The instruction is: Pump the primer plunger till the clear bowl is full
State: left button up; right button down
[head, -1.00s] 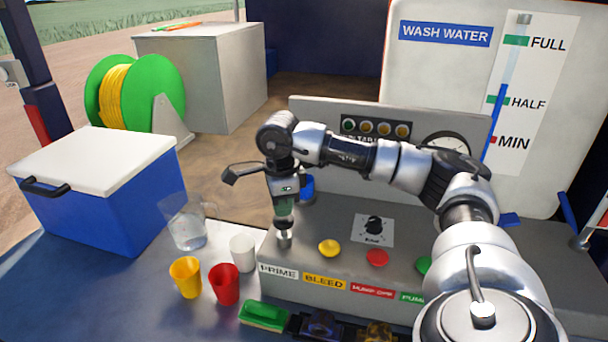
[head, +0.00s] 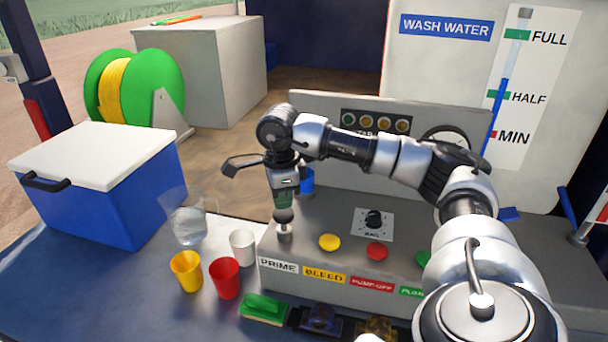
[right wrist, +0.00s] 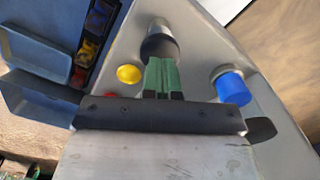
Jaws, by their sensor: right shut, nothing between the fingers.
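The primer plunger (head: 284,217) has a dark round knob on a metal barrel, behind the PRIME label on the grey console. My right gripper (head: 283,203) points down over it, its green fingertips shut with nothing between them. In the right wrist view the fingertips (right wrist: 162,75) are together right at the plunger knob (right wrist: 160,44); I cannot tell whether they touch it. A blue cylinder (head: 307,181) stands behind the gripper, partly hidden; it also shows in the right wrist view (right wrist: 232,88). I cannot tell whether this is the clear bowl. My left gripper is not in view.
Yellow (head: 329,242) and red (head: 377,251) buttons sit right of the plunger, with a knob dial (head: 374,219) behind. A clear jug (head: 187,224) and yellow, red and white cups stand left of the console (head: 330,266). A blue cooler (head: 105,195) is further left.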

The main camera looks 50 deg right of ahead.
aim_at(283, 212)
jog(key=shift+f+b, duration=1.55)
jog(key=shift+f, duration=0.65)
jog(key=shift+r+p, duration=1.85)
jog(key=shift+r, duration=0.75)
jog(key=shift+f, duration=0.2)
